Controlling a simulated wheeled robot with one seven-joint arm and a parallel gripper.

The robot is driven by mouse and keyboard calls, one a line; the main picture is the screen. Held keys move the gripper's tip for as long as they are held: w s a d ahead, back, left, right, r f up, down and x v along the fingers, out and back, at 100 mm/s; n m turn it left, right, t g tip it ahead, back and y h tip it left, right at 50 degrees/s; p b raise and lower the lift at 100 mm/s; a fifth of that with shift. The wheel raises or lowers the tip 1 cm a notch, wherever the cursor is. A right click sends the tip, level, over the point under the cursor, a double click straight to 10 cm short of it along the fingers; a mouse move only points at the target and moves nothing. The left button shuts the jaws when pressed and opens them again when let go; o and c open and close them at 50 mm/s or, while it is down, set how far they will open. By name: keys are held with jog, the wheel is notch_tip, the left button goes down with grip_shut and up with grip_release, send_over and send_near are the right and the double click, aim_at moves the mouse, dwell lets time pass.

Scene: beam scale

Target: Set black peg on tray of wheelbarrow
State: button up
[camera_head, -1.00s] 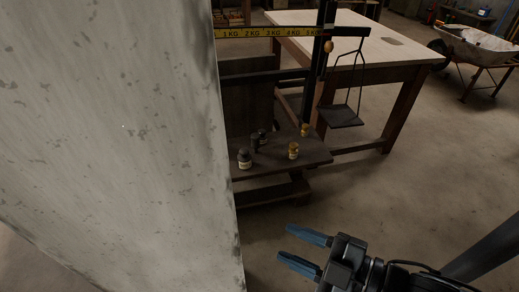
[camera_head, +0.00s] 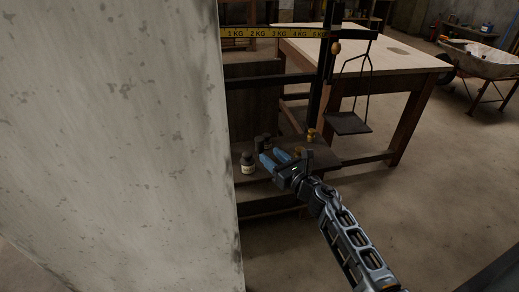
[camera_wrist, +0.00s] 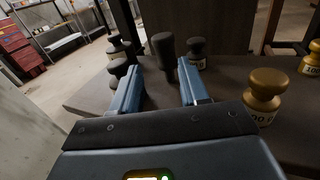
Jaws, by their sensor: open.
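The black peg (camera_wrist: 165,55), a dark upright post with a rounded wider head, stands on the shelf of the beam scale in the wrist view. In the head view, a dark upright shape that seems to be it (camera_head: 259,143) is just beyond my fingertips. My gripper (camera_head: 274,157) is open and empty over the shelf. In the wrist view its blue fingers (camera_wrist: 160,82) lie to either side of the peg, with the peg ahead in the gap; contact is not visible. The wheelbarrow's tray (camera_head: 490,63) is far off at the upper right.
Dark weights (camera_wrist: 117,70) stand left of the peg, another dark weight (camera_wrist: 197,52) behind right, and a gold weight (camera_wrist: 265,92) to the right. The scale's hanging pan (camera_head: 348,123) and a work table (camera_head: 395,60) stand beyond. A pale wall (camera_head: 110,140) fills the left.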

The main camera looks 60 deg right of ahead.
aim_at(262, 145)
jog(key=shift+w+d, duration=0.45)
jog(key=shift+w, duration=0.05)
jog(key=shift+p+x, duration=0.45)
jog(key=shift+x, duration=2.95)
jog(key=shift+s+d+r, duration=0.1)
jog(key=shift+d+r, duration=0.05)
jog(key=c, duration=0.8)
